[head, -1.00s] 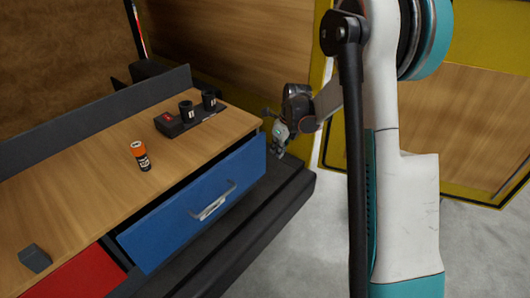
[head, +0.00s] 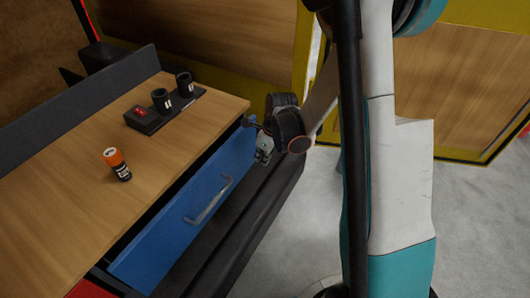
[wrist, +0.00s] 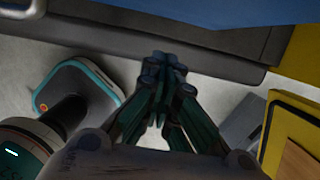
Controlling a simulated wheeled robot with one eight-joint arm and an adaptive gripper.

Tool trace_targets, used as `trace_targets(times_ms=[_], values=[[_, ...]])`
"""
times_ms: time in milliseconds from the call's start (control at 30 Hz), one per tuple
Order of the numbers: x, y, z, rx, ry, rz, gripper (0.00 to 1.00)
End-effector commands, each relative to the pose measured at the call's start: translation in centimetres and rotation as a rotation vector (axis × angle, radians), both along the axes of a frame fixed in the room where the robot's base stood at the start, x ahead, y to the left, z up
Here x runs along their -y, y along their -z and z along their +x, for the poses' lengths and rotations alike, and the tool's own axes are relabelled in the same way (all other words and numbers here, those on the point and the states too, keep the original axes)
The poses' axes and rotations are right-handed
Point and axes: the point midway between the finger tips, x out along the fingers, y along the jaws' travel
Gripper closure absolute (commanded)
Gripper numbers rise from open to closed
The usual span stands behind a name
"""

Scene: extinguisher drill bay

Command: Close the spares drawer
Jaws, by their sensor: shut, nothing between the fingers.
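The blue drawer (head: 170,240) stands partly pulled out of the workbench, with a dark gap behind its front toward the left end. Its grey bar handle (head: 208,202) is on the front face. My gripper (head: 263,152) is low beside the right end of the drawer front; I cannot tell whether it touches. In the wrist view my gripper (wrist: 165,62) has its fingertips together, with nothing between them. The blue drawer front (wrist: 230,12) fills the top of that view, and the handle (wrist: 28,8) shows at the top left corner.
On the bench top (head: 75,215) stand an orange and black battery (head: 117,164) and a black holder (head: 150,120) with two dark cups. A red drawer (head: 90,290) is at the lower left. A dark plinth (head: 245,225) runs below. Grey floor (head: 300,215) lies to the right.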

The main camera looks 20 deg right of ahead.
Motion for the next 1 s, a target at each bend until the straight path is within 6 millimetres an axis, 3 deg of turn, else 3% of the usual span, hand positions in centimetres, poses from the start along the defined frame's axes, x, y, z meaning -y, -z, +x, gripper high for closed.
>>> trace_targets(times_ms=[100,400,867,1000], values=[[-0.3,2.5,0.5,0.0,0.0,0.0,1.0],[-2.4,1.9,3.3,0.0,-0.001,0.0,1.0],[-2.7,1.7,3.8,0.0,0.0,0.0,1.0],[-3.6,1.8,5.1,0.0,-0.002,0.0,1.0]])
